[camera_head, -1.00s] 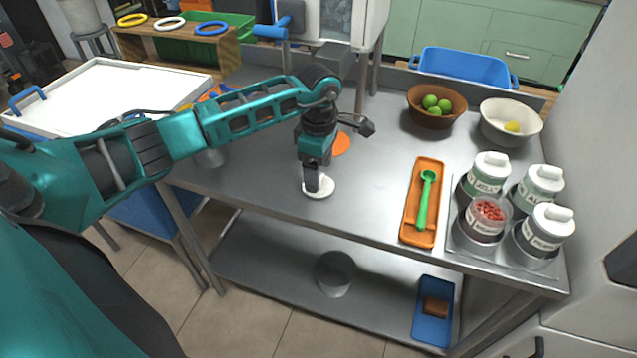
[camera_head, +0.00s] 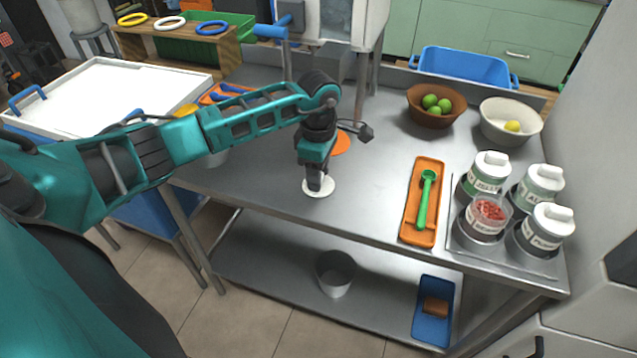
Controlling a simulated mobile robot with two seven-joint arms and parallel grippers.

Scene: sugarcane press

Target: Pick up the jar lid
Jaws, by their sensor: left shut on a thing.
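The white round jar lid (camera_head: 319,192) lies on the metal table (camera_head: 370,215) near its front edge. My left gripper (camera_head: 315,183) points down over it and is shut on it; the fingertips hide the lid's middle. The lid appears to be still at table height. An open jar with red contents (camera_head: 488,214) stands in the tray at the right, among several jars with white lids (camera_head: 491,166). My right gripper is not in view.
An orange tray (camera_head: 409,236) with a green scoop (camera_head: 424,198) lies between the lid and the jars. A brown bowl of limes (camera_head: 436,118) and a white bowl (camera_head: 510,138) stand behind. The tabletop around the lid is clear.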

